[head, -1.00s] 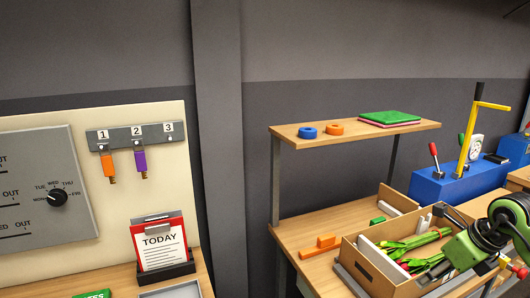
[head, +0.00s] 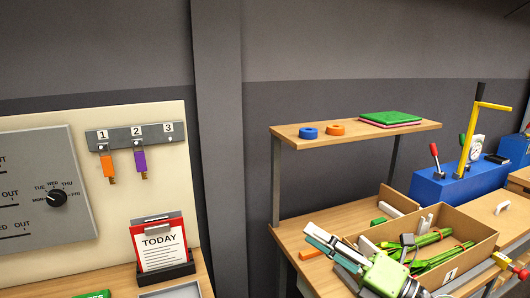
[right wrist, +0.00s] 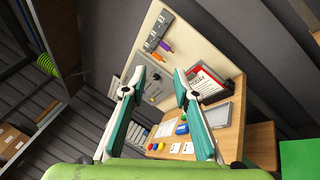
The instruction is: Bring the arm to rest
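My right gripper (head: 318,240) shows at the lower right of the head view, pointing left, with its green arm link behind it. Green tulip stems (head: 435,252) lie in the box, partly covered by my arm. My left gripper is not in view.
A shelf (head: 355,132) above the bench holds a blue ring (head: 308,132), an orange ring (head: 336,129) and green sheets (head: 390,118). A blue lever machine (head: 455,187) stands at the right. A TODAY card holder (head: 160,250) and a key board (head: 135,135) are at the left.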

